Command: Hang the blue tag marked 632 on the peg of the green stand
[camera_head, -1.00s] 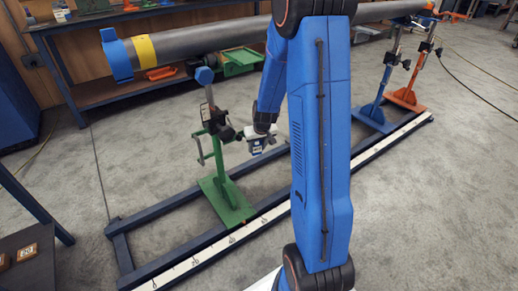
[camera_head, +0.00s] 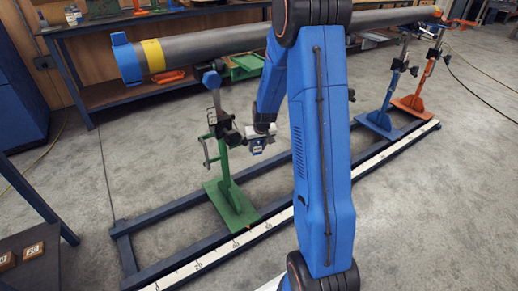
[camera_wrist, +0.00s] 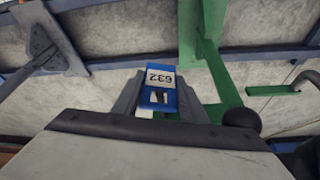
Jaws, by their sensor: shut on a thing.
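The blue tag marked 632 (camera_wrist: 161,88) sits between the fingers of my gripper (camera_wrist: 158,100) in the wrist view. Its white number panel faces the camera and shows upside down; a slot shows below it. The green stand (camera_head: 228,189) is just left of my gripper there, apart from the tag. In the wrist view, the stand's upright (camera_wrist: 190,35) is beside and beyond the tag. A short green bar (camera_wrist: 270,90) sticks out at right; I cannot tell whether it is the peg.
A long grey pipe (camera_head: 205,44) with a blue end and yellow band runs above the stand. A black ball knob (camera_wrist: 242,120) is close right of my gripper. A blue stand (camera_head: 384,108) and an orange stand (camera_head: 418,92) are farther right. Dark floor rails surround the stand base.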

